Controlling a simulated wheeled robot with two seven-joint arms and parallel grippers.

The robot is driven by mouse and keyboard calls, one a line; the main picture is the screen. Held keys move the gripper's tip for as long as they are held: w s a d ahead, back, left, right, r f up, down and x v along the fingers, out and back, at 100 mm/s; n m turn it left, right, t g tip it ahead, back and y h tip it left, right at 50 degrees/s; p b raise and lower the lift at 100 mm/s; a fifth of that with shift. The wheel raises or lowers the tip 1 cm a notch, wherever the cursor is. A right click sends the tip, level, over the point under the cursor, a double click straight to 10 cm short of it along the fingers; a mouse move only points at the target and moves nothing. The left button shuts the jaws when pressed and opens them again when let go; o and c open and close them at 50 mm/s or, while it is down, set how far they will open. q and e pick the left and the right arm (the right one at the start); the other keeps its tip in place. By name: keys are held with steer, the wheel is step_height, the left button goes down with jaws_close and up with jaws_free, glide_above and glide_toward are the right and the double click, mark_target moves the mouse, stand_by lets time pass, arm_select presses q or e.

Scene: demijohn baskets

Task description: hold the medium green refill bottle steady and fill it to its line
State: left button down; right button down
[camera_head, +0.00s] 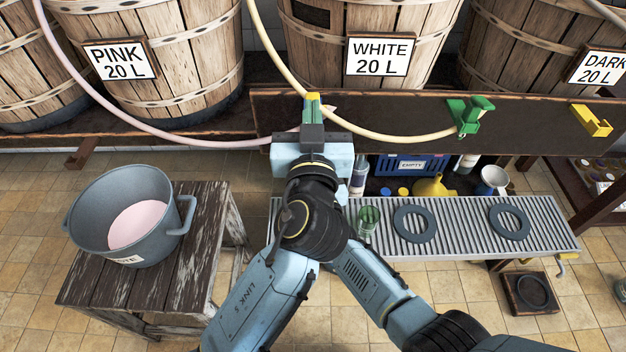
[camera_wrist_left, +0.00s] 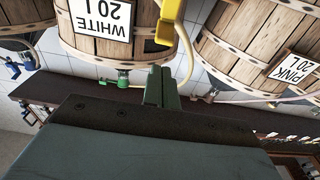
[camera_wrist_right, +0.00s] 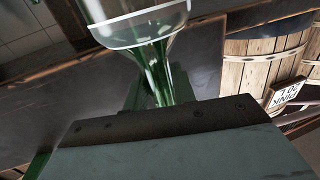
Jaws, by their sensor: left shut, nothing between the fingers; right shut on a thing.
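The medium green refill bottle (camera_wrist_right: 140,28) shows in the right wrist view as clear green glass, its far end cut off by the frame. My right gripper (camera_wrist_right: 158,95) is shut on its narrow part. I cannot read a fill line or the level.
A grey pot (camera_head: 90,205) of pink liquid stands on a wooden stool at left. Hoses hang before the barrels. A green clamp (camera_head: 470,115) sits on the rail (camera_head: 400,110).

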arm_select(q)
steer(key=s+f, duration=0.2)
steer(key=s, duration=0.3)
steer(key=shift+s, duration=0.35)
stand_by(0.8)
arm_select(e)
steer(key=c, duration=1.1)
jaws_free()
steer(key=v, duration=1.2)
arm_select(q)
steer(key=shift+f, duration=0.1)
arm_select(e)
steer(key=shift+s, duration=0.1)
